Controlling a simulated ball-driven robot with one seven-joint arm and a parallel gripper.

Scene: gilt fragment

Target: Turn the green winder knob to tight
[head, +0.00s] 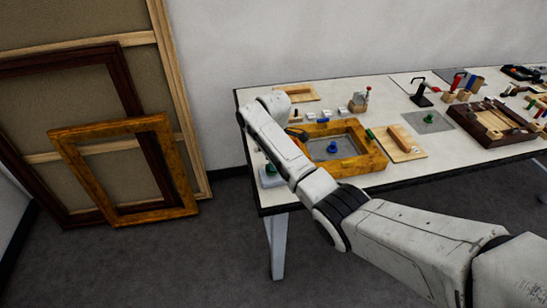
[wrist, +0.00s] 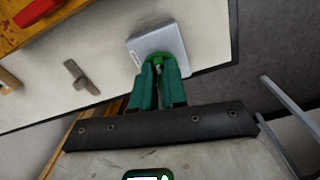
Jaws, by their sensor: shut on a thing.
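The green winder knob (wrist: 160,56) sits on a small grey box (wrist: 177,33) near the table edge in the wrist view. My gripper (wrist: 159,70) has teal fingers, closed on the knob from either side. The fingers hide part of the knob, and its turn position cannot be told. Small print on the box face is too small to read.
A gilt frame (head: 365,162) with a blue-knobbed piece (head: 332,147) inside lies just right of the box. A wooden board (head: 402,155) and a dark tray (head: 468,126) stand further right. Frames lean on the wall at left. The floor before the table is clear.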

